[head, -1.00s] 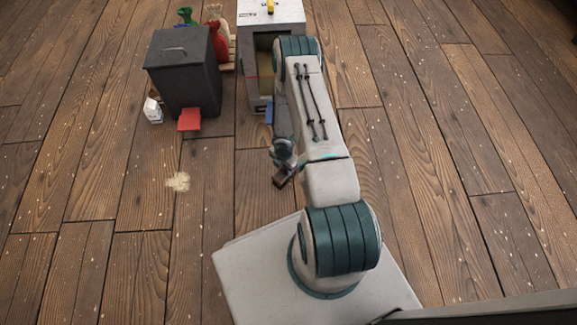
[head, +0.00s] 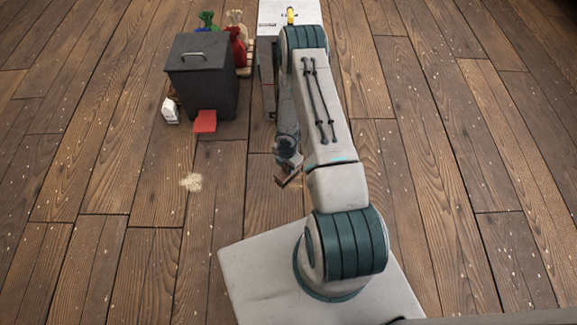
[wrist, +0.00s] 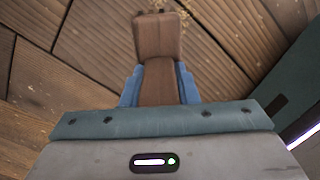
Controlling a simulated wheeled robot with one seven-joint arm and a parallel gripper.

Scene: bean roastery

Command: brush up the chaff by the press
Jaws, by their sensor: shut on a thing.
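A small pale heap of chaff (head: 191,182) lies on the plank floor, left of my gripper and in front of a dark bin. My gripper (head: 287,172) is low over the floor in the head view. In the wrist view its blue fingers (wrist: 159,88) are shut on a brown brush (wrist: 158,40), which points away from my wrist. The brush (head: 289,181) is small in the head view and apart from the heap. A pale grey machine (head: 285,12), perhaps the press, stands at the back, partly hidden by my arm.
The dark lidded bin (head: 203,80) has a red pedal or flap (head: 205,121) at its front. A small white carton (head: 170,110) stands at its left. Green, red (head: 238,48) and tan sacks stand behind it. Open floor lies around the heap and at right.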

